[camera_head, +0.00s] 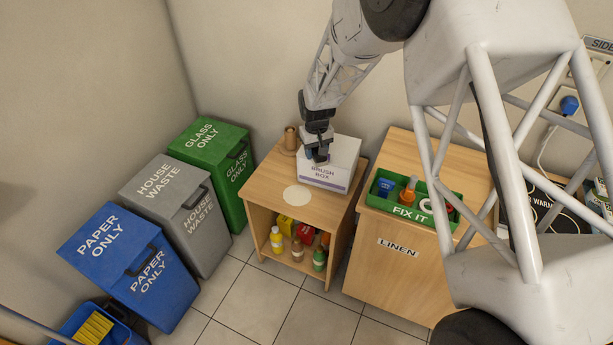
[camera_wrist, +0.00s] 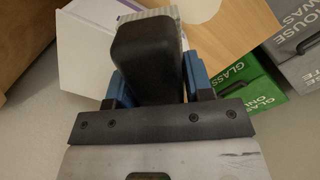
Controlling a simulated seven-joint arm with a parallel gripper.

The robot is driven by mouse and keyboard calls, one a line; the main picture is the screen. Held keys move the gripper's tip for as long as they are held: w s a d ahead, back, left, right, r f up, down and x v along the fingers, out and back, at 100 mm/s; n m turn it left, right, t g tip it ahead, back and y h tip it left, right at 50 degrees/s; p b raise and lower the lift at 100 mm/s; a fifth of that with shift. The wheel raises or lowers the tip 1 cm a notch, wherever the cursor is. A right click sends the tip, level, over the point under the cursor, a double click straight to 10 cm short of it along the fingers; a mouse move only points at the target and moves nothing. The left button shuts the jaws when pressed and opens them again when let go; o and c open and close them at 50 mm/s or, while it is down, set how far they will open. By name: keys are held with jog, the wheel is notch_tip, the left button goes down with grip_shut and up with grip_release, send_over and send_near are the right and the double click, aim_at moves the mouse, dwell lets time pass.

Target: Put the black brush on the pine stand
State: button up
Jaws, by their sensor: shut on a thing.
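My gripper (camera_head: 318,152) is above the white brush box (camera_head: 329,165) in the head view, pointing down. In the wrist view, its blue fingers (camera_wrist: 158,82) are shut on the black brush (camera_wrist: 147,58), one on each side of its black body. Pale bristles show at the brush's far end. In the head view, the brush is mostly hidden by the gripper. The pine stand (camera_head: 266,187) is below, with a pale round spot (camera_head: 297,197) bare on its top, left of the box. The spot shows partly in the wrist view (camera_wrist: 197,8).
A brown object (camera_head: 290,139) stands at the stand's back left. Several bottles fill its open shelf. Green (camera_head: 212,150), grey (camera_head: 175,198) and blue (camera_head: 130,253) bins stand left. The linen cabinet (camera_head: 390,270) with the green fix-it tray (camera_head: 411,213) stands right.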

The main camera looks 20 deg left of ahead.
jog(key=shift+s+d+f, duration=0.1)
jog(key=shift+s+d, duration=0.05)
jog(key=shift+s, duration=0.25)
jog(key=s+a+f+n, duration=0.2)
jog(key=s+a+f, duration=0.1)
jog(key=s+f, duration=0.3)
jog(key=s+a+f+n, duration=0.2)
jog(key=s+a+f, duration=0.1)
jog(key=s+f, duration=0.4)
jog(key=shift+s+n, duration=0.3)
jog(key=shift+s, duration=0.7)
jog(key=shift+a, duration=0.1)
send_over(268, 186)
jog(key=shift+w+f, duration=0.1)
jog(key=shift+f, duration=0.65)
jog(key=shift+f, duration=1.75)
jog(key=shift+f, duration=0.1)
